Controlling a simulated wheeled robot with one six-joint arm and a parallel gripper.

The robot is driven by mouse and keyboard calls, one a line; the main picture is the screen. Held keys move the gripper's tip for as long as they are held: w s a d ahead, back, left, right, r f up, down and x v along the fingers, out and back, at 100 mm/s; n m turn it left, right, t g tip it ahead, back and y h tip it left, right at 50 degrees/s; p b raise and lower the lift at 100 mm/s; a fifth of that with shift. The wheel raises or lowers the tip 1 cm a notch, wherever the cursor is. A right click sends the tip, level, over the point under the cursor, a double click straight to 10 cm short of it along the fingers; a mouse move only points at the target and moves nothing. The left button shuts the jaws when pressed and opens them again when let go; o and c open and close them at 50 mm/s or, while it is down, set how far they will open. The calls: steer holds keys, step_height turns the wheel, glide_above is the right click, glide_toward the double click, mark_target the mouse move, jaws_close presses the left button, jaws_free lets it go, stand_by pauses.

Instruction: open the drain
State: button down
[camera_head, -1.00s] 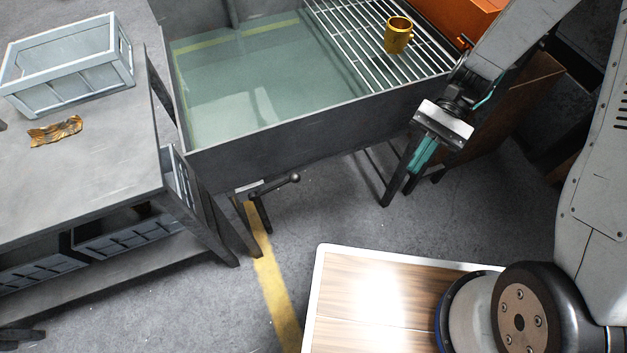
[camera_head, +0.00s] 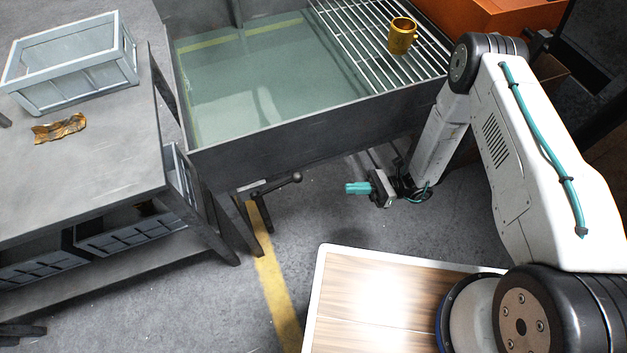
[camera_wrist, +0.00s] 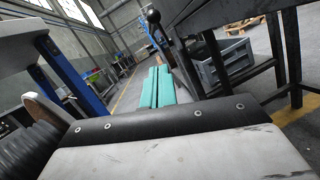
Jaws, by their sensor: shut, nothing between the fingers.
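A dark drain lever (camera_head: 276,185) with a ball-shaped knob sticks out below the front wall of the water tank (camera_head: 290,137), at the tank's lower left. The tank holds clear greenish water. My gripper (camera_head: 347,188) has teal fingers, is shut and empty, and points left toward the knob, with a gap between them. In the wrist view the shut teal fingers (camera_wrist: 156,88) point forward, and the lever's dark knob (camera_wrist: 154,16) shows just above and beyond their tips. The drain opening itself is not visible.
A metal grate (camera_head: 375,48) over the tank's right part carries a gold mug (camera_head: 401,36). A grey workbench (camera_head: 90,170) on the left holds a pale crate (camera_head: 70,65) and a crumpled brown piece (camera_head: 60,128). The floor below the lever is open.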

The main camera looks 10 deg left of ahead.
steer(key=r+x, duration=0.2)
steer(key=x, duration=1.1)
steer(key=shift+w+d+r, duration=0.25)
steer(key=shift+w, duration=0.15)
steer(key=shift+w+r, duration=0.1)
